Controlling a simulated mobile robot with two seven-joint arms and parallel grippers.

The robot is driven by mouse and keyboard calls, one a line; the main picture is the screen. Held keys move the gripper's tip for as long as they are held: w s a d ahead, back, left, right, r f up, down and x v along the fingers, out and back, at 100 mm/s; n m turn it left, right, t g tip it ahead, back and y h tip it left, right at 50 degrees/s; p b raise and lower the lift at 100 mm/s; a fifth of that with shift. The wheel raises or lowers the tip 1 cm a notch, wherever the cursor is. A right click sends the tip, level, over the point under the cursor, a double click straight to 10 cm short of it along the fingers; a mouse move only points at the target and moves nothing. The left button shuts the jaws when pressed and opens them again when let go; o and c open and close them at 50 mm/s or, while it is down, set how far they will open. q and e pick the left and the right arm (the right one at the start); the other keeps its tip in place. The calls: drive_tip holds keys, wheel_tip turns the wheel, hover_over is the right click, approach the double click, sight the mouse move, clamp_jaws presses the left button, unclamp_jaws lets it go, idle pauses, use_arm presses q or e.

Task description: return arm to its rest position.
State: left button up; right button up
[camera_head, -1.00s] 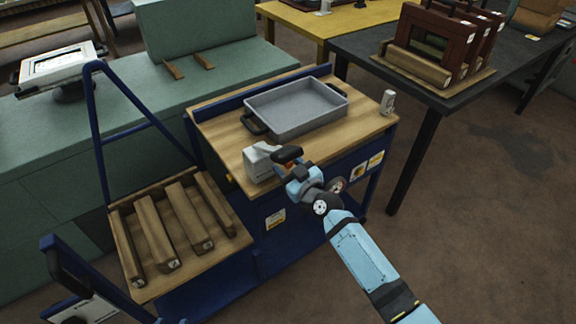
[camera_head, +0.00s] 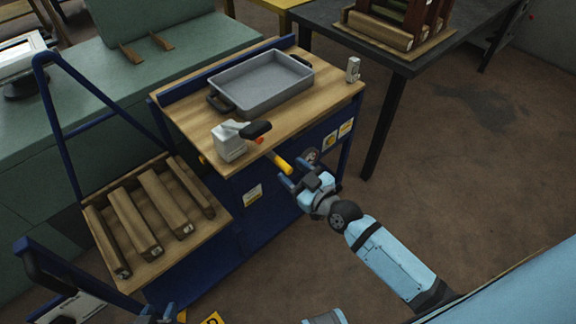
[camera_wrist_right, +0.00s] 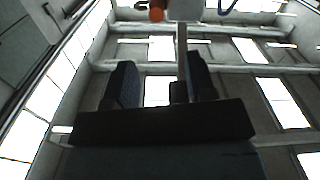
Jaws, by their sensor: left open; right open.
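My right gripper (camera_head: 286,182) is open at the front edge of the wood-topped trolley (camera_head: 185,106), with no object visible in it. In the right wrist view its dark fingers (camera_wrist_right: 160,85) stand apart. A white device with a black handle (camera_head: 231,143) and an orange-red spot stands on the trolley top, apart from the right gripper. A yellow cylindrical piece (camera_head: 283,164) shows just beyond the right fingertips; I cannot tell whether they touch. My left gripper (camera_head: 158,312) is at the bottom edge, mostly cut off.
A grey tray (camera_head: 262,84) and a small white object (camera_head: 353,70) are on the trolley top. Wooden bars (camera_head: 135,221) lie on its lower shelf. A dark table (camera_head: 335,25) holds wooden frames (camera_head: 400,20). The floor (camera_head: 470,170) right of the trolley is clear.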

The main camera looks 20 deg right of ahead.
idle(0.4)
drive_tip(key=s+a+f+m+g+h, duration=0.1)
drive_tip(key=s+f+m+g, duration=0.15)
drive_tip(key=s+f, duration=0.4)
drive_tip(key=s+a+f+m+g+h, duration=0.1)
drive_tip(key=s+f+g, duration=0.25)
drive_tip(key=s, duration=0.65)
use_arm(q)
wheel_tip(320, 180, up, 15)
drive_tip(key=s+a+p, duration=0.1)
drive_tip(key=p, duration=1.8)
drive_tip(key=shift+a+y+p, duration=0.2)
drive_tip(key=shift+y+p, duration=0.1)
drive_tip(key=shift+p, duration=0.1)
use_arm(e)
wheel_tip(320, 180, up, 16)
drive_tip(key=s+d+h, duration=0.1)
drive_tip(key=s, duration=0.1)
drive_tip(key=shift+d, duration=0.4)
use_arm(q)
drive_tip(key=shift+d+r, duration=0.1)
drive_tip(key=shift+r, duration=0.05)
